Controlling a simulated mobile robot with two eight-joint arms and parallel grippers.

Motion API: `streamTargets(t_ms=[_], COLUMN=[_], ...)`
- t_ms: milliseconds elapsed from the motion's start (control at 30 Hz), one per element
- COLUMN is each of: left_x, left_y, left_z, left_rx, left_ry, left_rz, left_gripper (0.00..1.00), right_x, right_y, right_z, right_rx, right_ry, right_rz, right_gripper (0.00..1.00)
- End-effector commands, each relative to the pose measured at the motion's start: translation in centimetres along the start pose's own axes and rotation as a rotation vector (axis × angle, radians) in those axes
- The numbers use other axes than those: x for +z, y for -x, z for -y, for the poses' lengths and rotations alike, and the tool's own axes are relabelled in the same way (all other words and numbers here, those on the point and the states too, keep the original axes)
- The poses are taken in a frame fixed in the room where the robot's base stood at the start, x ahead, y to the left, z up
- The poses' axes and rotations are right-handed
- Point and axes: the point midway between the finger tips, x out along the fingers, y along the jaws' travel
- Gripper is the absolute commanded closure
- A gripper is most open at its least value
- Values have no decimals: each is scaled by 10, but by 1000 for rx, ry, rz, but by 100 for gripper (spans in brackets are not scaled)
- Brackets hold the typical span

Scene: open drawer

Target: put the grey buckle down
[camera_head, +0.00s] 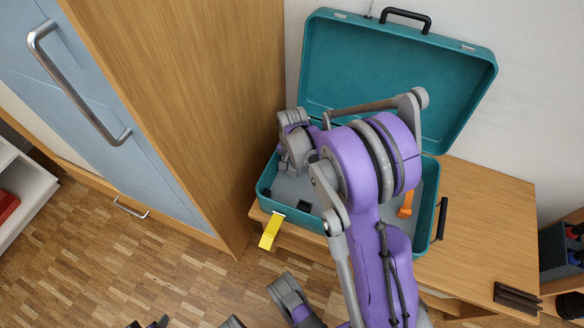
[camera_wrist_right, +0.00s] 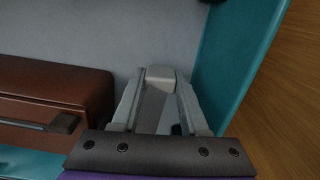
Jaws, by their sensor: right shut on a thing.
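The grey buckle (camera_wrist_right: 160,74) is a small light-grey piece between the tips of my right gripper (camera_wrist_right: 161,85) in the right wrist view. The gripper is shut on it, over the grey floor of the open teal suitcase (camera_head: 264,190). The suitcase's teal wall (camera_wrist_right: 226,65) stands close on the right in the wrist view. I cannot tell whether the buckle touches the floor. In the head view my right gripper (camera_head: 292,165) reaches down inside the suitcase's left part; the buckle cannot be made out there. Dark tips at the bottom edge may be my left gripper (camera_head: 150,323); its opening is unclear.
A brown case (camera_wrist_right: 50,95) lies left of the gripper in the wrist view. A yellow piece (camera_head: 271,230) hangs at the suitcase's front; an orange piece (camera_head: 405,207) is at its right. A tall wooden cabinet (camera_head: 205,90) stands close left. The wooden top (camera_head: 490,225) is mostly clear at right.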

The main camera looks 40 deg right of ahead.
Motion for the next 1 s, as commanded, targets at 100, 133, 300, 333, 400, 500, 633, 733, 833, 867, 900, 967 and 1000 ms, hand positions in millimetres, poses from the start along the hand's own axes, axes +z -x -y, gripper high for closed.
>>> streamTargets(t_ms=[100,133,300,333,400,500,633,733,833,867,900,967,1000], left_x=[0,0,2,2,2,2,2,2,2,2,2,2,2], left_y=[-1,-2,-6,-7,-9,-10,-10,-10,-10,-10,-10,-10,-9], left_z=[0,0,0,0,0,0,0,0,0,0,0,0,0], left_rx=[0,0,0,0,0,0,0,0,0,0,0,0,0], left_ry=[0,0,0,0,0,0,0,0,0,0,0,0,0], left_rz=[0,1,2,2,2,3,3,3,3,3,3,3,3], left_gripper=[50,50,50,50,50,50,50,50,50,50,50,50,50], right_x=[0,0,0,0,0,0,0,0,0,0,0,0,0], right_y=[-1,-2,-8,-8,-10,-12,-11,-11,-11,-11,-11,-11,-11], right_z=[0,0,0,0,0,0,0,0,0,0,0,0,0], right_rx=[0,0,0,0,0,0,0,0,0,0,0,0,0], right_ry=[0,0,0,0,0,0,0,0,0,0,0,0,0], right_rz=[0,0,0,0,0,0,0,0,0,0,0,0,0], right_gripper=[100,100,100,100,100,100,46,28,26,26,26,26,26])
